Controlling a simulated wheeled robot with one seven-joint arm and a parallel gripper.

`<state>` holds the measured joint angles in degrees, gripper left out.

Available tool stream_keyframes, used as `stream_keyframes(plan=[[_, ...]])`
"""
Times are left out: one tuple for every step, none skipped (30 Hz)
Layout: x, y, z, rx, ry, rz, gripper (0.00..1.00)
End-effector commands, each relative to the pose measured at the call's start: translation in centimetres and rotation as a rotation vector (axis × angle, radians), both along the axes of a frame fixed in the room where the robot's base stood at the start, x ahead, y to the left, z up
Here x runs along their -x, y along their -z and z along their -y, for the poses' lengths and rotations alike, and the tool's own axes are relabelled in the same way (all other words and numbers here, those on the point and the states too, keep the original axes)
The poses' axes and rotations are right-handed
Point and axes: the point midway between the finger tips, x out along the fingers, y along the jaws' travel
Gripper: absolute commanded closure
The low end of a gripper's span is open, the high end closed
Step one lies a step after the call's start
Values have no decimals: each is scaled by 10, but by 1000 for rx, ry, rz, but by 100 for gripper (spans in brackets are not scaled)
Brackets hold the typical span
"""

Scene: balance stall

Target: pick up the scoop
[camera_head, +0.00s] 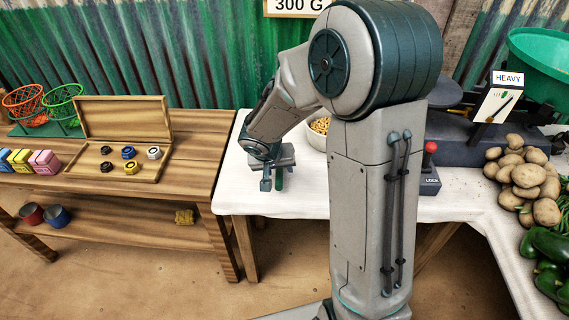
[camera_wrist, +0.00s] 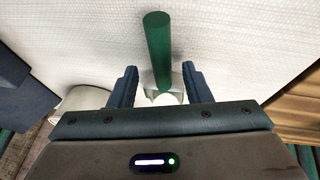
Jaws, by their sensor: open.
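The scoop has a green handle (camera_wrist: 157,45) that lies over the white cloth in the wrist view. Its pale metal head (camera_wrist: 176,92) is partly hidden behind my gripper body. My gripper (camera_wrist: 160,72) is open, with one finger on each side of the scoop near where handle and head meet. The fingers look apart from it. In the head view my gripper (camera_head: 272,182) is low over the left end of the white-covered table, and a bit of the green handle (camera_head: 279,178) shows beside the fingers.
A white bowl of small tan pieces (camera_head: 319,126) stands behind my arm. A dark scale (camera_head: 470,130) with a red-topped lock box (camera_head: 430,181) is to the right, by potatoes (camera_head: 527,180) and green peppers (camera_head: 549,275). A wooden table (camera_head: 190,128) with an open weight box stands left.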

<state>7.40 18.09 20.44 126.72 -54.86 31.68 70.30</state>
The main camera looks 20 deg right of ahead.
Motion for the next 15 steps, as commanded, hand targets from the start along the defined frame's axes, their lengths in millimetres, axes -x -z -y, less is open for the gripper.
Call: stream_keyframes(plan=[[-2, 7, 1, 0, -1, -1, 56], [-3, 9, 1, 1, -2, -1, 56], [-3, 11, 2, 0, -2, 0, 56], [-4, 12, 2, 0, -2, 0, 56], [-4, 12, 2, 0, -2, 1, 56], [-4, 12, 2, -1, -3, 1, 56], [-5, 12, 2, -1, -4, 0, 56], [-4, 12, 2, 0, -4, 1, 56], [-4, 11, 1, 0, -4, 1, 56], [-4, 11, 1, 0, -4, 1, 56], [-4, 11, 1, 0, -4, 1, 56], [-4, 11, 1, 0, -4, 1, 67], [-4, 11, 1, 0, -4, 1, 75], [-4, 11, 1, 0, -4, 1, 84], [-4, 11, 1, 0, -4, 1, 95]])
